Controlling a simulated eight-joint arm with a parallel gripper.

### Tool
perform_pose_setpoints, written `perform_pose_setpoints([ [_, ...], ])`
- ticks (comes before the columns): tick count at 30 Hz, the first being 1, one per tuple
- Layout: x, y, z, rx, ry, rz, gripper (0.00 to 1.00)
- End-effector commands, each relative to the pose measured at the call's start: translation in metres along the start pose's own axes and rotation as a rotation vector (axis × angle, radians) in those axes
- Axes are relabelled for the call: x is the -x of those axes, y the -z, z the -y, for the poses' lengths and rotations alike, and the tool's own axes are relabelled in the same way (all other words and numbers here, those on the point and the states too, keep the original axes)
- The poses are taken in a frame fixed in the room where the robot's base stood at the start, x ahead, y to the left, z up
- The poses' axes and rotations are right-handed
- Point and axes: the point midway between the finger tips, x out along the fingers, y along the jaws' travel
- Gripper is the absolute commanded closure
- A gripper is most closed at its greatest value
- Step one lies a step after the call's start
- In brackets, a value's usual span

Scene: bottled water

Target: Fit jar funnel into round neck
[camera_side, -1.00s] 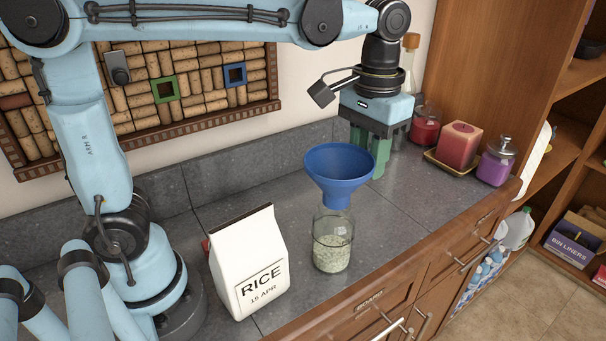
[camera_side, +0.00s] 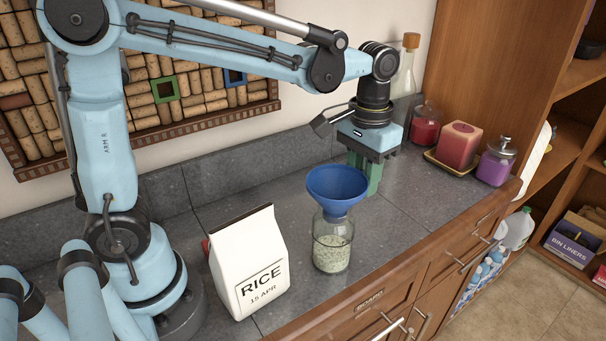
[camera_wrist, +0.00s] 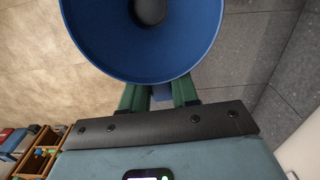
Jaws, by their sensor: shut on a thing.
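The blue jar funnel (camera_side: 337,187) sits upright at the mouth of the glass jar (camera_side: 331,243). Its spout is hidden in or behind the jar's neck, so I cannot tell how deep it goes. The jar stands on the counter, partly filled with pale grains. My gripper (camera_side: 362,180) is behind the funnel, its green fingers shut on the funnel's far side. In the wrist view, the funnel (camera_wrist: 145,45) fills the top middle, and my gripper's green fingers (camera_wrist: 158,94) close on a blue tab below its rim. The jar is hidden there.
A white rice bag (camera_side: 249,264) stands left of the jar. Behind and right are a bottle (camera_side: 408,67), a red jar (camera_side: 425,125), a red candle on a tray (camera_side: 459,143) and a purple jar (camera_side: 496,162). The counter's front edge is close to the jar.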

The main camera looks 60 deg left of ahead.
Motion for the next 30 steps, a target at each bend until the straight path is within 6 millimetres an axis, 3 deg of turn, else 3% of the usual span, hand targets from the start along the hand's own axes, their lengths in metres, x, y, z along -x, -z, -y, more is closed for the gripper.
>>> perform_pose_setpoints([
  [3, -0.003, 0.0, 0.0, 0.0, 0.0, 0.0, 1.0],
  [4, -0.003, 0.0, 0.0, 0.0, 0.0, 0.0, 0.68],
  [9, -0.003, 0.0, 0.0, 0.0, 0.0, 0.0, 0.45],
  [20, 0.002, 0.0, 0.0, 0.0, 0.0, 0.0, 0.45],
  [30, 0.049, 0.0, 0.0, 0.0, 0.0, 0.0, 0.45],
])
